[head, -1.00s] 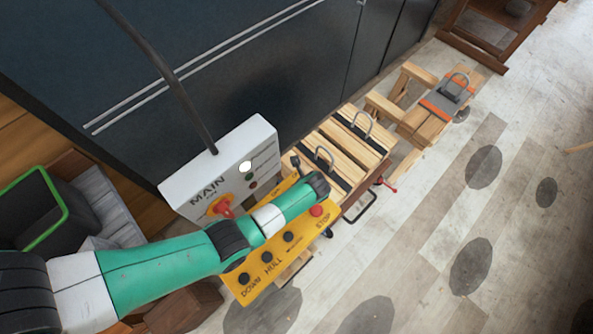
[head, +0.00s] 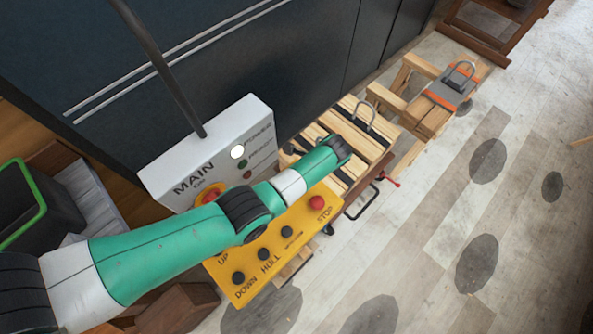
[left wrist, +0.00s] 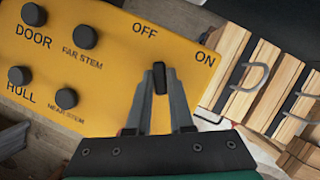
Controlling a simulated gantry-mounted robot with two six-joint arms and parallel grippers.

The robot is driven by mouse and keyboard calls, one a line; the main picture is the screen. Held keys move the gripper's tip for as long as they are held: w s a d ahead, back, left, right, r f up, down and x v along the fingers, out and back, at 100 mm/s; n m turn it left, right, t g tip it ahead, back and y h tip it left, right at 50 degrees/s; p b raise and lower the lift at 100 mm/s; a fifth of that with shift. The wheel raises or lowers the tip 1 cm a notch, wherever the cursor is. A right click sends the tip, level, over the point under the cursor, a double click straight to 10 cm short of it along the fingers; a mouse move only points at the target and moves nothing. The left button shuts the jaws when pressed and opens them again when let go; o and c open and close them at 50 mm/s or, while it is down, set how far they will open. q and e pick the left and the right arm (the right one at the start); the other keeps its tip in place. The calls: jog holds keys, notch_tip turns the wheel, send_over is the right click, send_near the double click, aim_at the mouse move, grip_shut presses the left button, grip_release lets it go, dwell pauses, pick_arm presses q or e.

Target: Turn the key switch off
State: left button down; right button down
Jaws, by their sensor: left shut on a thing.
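In the left wrist view a small black key switch handle (left wrist: 159,74) stands on the yellow panel (left wrist: 100,55), below the OFF and ON labels. My left gripper (left wrist: 160,90) is shut on this handle, with one finger on each side. The handle looks upright in that view, roughly between the two labels; its exact setting is hard to tell. In the head view the same panel (head: 270,262) shows, but my left arm covers the key switch and my fingertips. My right gripper is in neither view.
The yellow panel also carries several black knobs and a red STOP button (head: 317,202). A white MAIN box (head: 224,143) with a red and yellow switch (head: 208,196) stands behind my arm. Wooden planks with clamps (head: 350,133) lie beyond. The floor at right is mostly clear.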

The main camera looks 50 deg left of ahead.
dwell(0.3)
pick_arm(q)
jog(key=c, duration=0.8)
grip_release()
jog(key=p+v, duration=0.1)
jog(key=v, duration=1)
jog(key=shift+r+p, duration=0.3)
jog(key=shift+p, duration=0.05)
jog(key=shift+w, duration=0.15)
